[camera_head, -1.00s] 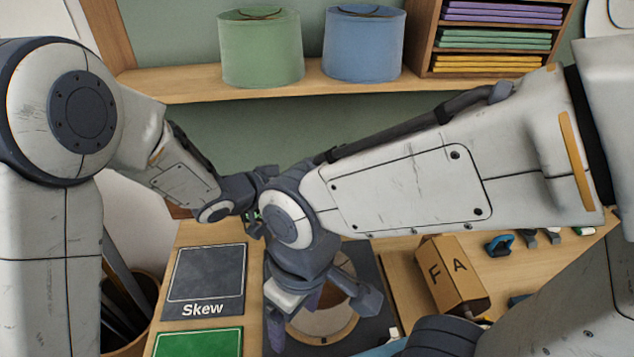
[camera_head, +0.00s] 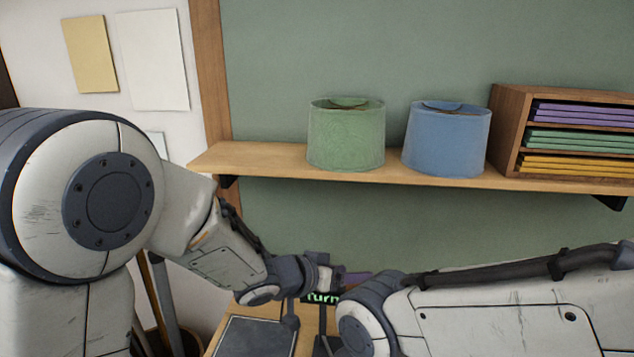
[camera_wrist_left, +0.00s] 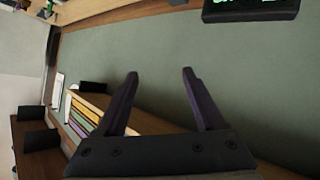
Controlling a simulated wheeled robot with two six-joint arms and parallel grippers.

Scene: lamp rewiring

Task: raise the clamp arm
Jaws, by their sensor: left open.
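My left gripper (camera_head: 352,279) reaches in from the left, in front of the green wall, partly hidden by my right arm. In the left wrist view its two dark purple fingers (camera_wrist_left: 159,78) are spread, with nothing between them. I cannot make out the clamp arm for sure in either view. A dark display with green letters (camera_head: 322,298) stands just below the left gripper in the head view, largely covered. It also shows at the top of the left wrist view (camera_wrist_left: 250,9). My right gripper is outside the views.
A wooden shelf (camera_head: 270,160) spans the wall, with a green lampshade (camera_head: 346,138), a blue lampshade (camera_head: 446,141) and a wooden rack (camera_head: 508,125) of coloured sheets. A dark panel (camera_head: 255,338) lies on the bench below. My right forearm blocks the lower right.

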